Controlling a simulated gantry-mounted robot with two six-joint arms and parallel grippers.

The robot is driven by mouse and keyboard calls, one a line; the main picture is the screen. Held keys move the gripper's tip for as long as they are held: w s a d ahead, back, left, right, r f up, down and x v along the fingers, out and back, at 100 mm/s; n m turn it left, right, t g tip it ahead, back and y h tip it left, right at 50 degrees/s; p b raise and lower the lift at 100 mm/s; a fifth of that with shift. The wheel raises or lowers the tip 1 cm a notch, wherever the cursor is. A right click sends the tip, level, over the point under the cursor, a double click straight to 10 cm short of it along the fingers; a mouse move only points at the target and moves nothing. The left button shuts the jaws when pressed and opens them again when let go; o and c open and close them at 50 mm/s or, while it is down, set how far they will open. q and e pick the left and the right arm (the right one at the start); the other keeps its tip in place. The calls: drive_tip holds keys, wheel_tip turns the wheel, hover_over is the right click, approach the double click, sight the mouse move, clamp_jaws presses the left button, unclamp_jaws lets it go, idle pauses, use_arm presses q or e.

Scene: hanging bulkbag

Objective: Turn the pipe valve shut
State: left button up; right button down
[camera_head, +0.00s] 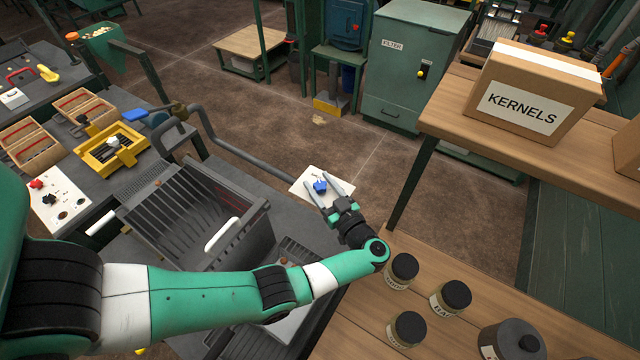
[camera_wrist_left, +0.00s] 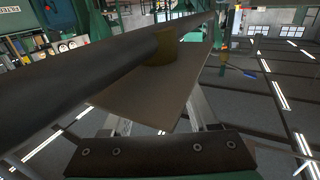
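A grey pipe (camera_head: 245,150) runs from the dark bench to a white plate (camera_head: 310,172). A small blue handle (camera_head: 320,186) shows at this plate, between the fingers of my left gripper (camera_head: 325,184) as seen from the head. The fingers are apart; I cannot tell whether they touch the handle. In the left wrist view, a dark pipe (camera_wrist_left: 80,85) crosses close by, with a brass-coloured fitting (camera_wrist_left: 178,46) against a pale plate (camera_wrist_left: 150,90). The two fingers (camera_wrist_left: 158,120) show apart below it, partly hidden. My right gripper is not in view.
A slatted metal box (camera_head: 185,210) with a white handle stands left of the gripper. Several dark-lidded jars (camera_head: 403,268) stand on the wooden table near my left forearm. A KERNELS carton (camera_head: 530,90) sits on the shelf at right. The floor beyond the plate is open.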

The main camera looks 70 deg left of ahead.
use_arm(q)
drive_tip(key=shift+o, duration=0.8)
drive_tip(key=w+d+b, duration=0.1)
drive_tip(key=d, duration=1)
drive_tip(key=shift+w+d+b, duration=0.25)
drive_tip(key=shift+w+b, duration=0.15)
